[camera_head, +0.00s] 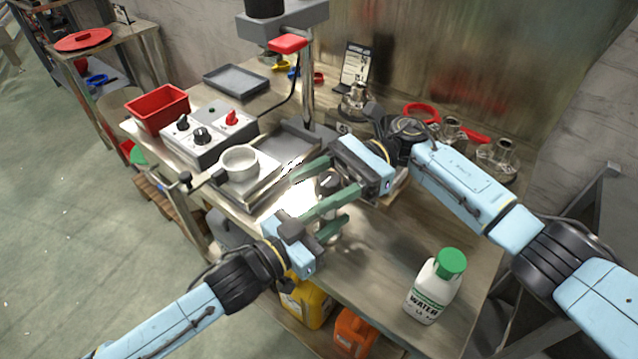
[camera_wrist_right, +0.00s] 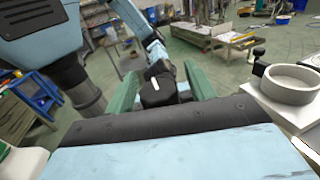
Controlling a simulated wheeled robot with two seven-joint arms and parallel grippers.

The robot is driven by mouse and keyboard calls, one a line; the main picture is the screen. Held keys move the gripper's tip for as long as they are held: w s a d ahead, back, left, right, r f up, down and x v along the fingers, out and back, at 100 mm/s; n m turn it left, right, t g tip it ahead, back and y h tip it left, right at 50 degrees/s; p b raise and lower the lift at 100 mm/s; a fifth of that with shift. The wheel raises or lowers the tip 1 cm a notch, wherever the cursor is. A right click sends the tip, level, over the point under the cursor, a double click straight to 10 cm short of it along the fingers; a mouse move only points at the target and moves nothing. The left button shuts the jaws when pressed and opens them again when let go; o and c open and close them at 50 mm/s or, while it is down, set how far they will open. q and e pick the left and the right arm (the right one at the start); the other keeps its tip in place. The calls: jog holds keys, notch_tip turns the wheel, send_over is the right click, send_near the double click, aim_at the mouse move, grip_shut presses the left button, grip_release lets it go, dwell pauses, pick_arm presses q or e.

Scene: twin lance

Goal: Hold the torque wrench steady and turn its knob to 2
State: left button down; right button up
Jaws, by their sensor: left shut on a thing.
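The torque wrench's dark round knob (camera_head: 328,183) with a white pointer mark faces up in the head view. The knob also shows in the right wrist view (camera_wrist_right: 155,92). My left gripper (camera_head: 326,221) is shut on the wrench's body below the knob and holds it above the bench. My right gripper (camera_head: 303,194) is open, its green fingers on either side of the knob with gaps visible in the wrist view. Most of the wrench's body is hidden by the fingers. The scale numbers are too small to read.
A control box (camera_head: 208,135) with knobs, a white dish (camera_head: 240,163) on a plate and a red bin (camera_head: 157,107) stand at the left. A water bottle (camera_head: 436,287) stands at the front right. Metal fittings (camera_head: 497,158) line the back right.

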aim_at(338, 177)
jog(key=shift+v, duration=3.75)
pick_arm(q)
jog(key=c, duration=1)
grip_release()
